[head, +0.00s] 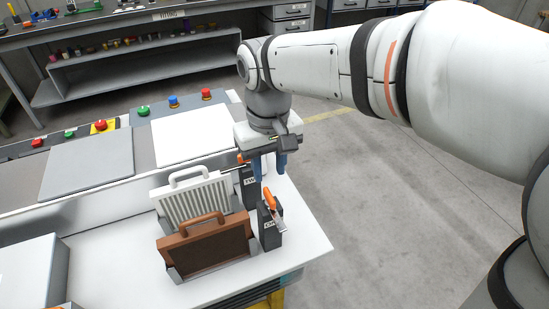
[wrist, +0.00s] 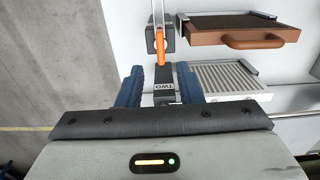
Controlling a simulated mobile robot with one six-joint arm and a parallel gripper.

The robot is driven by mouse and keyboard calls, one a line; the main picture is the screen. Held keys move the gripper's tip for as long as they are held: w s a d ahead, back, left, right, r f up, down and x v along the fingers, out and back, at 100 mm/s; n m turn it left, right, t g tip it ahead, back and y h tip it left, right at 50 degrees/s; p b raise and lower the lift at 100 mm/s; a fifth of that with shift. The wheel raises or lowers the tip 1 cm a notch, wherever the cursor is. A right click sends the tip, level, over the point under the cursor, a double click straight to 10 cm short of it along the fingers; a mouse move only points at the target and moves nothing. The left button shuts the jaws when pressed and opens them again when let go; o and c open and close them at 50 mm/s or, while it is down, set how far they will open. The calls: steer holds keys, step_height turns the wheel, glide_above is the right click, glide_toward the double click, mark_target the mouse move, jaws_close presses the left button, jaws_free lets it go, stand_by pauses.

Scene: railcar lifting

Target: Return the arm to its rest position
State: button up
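My gripper (head: 269,166) is open, with two blue fingers apart and nothing seen between their tips. In the head view it points down above the right end of the white bench, near the black block marked TWO (head: 249,182). In the wrist view this block (wrist: 164,88) shows in the gap between the fingers (wrist: 160,86), and I cannot tell the height between them. A second black block (head: 268,232) with an orange handle (head: 270,199) stands nearer the front. My arm (head: 320,68) reaches out from the right.
A white ribbed panel (head: 190,205) and a brown panel (head: 206,246), both with handles, stand left of the blocks. Push buttons (head: 174,102) line the bench's back. A grey workbench (head: 120,30) stands behind. The floor (head: 390,190) on the right is clear.

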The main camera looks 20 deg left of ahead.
steer(key=s+d+f+m+t, duration=0.1)
steer(key=d+m, duration=0.3)
steer(key=d, duration=1)
steer(key=s+d+f+m+t, duration=0.1)
steer(key=s+d+f+m, duration=0.2)
steer(key=d, duration=1.1)
steer(key=shift+f+m+t, duration=0.3)
steer(key=shift+f+m, duration=0.1)
steer(key=shift+m, duration=0.1)
